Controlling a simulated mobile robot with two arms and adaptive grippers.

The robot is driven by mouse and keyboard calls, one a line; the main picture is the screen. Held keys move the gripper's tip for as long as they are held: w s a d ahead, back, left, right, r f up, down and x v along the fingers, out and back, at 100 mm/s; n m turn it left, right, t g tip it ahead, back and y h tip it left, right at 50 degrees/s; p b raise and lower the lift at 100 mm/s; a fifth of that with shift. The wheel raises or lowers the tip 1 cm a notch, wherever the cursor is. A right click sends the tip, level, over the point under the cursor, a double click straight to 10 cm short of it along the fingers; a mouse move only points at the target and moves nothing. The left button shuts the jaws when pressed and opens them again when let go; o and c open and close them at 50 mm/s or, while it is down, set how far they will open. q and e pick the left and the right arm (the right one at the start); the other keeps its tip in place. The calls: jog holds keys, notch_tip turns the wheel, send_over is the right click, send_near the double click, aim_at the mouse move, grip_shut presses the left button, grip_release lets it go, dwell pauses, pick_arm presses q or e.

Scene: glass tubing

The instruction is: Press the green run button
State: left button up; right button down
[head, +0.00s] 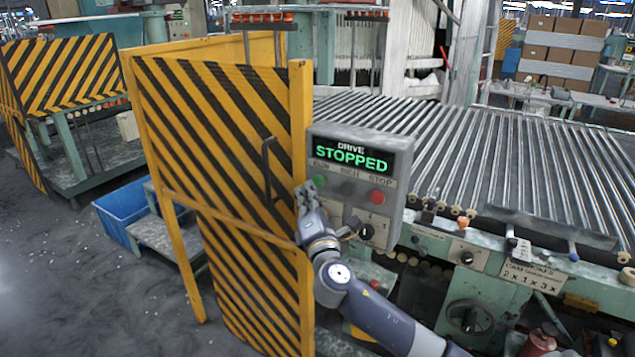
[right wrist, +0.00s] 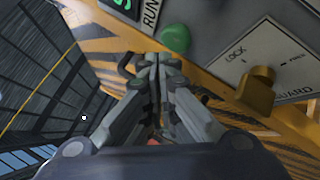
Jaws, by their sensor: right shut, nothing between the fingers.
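The green run button (head: 319,181) is on the left of the grey drive control box (head: 400,150), under a display reading "DRIVE STOPPED". My right gripper (head: 305,190) is in front of the box's lower left side, just below and left of the button. In the right wrist view the green button (right wrist: 176,38) shows just beyond and right of the fingertips (right wrist: 152,58). The fingers are shut together with nothing between them. I cannot tell whether they touch the button. My left gripper is not in view.
A striped yellow guard gate (head: 215,150) with a black handle stands left of the box. A red stop button (head: 377,197) is on the box's right. A lock knob (right wrist: 257,88) is near the fingers. Rollers (head: 490,150) stretch behind.

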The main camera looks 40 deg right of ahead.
jog(key=shift+d, duration=0.1)
jog(key=shift+w+d, duration=0.15)
jog(key=shift+d, duration=0.15)
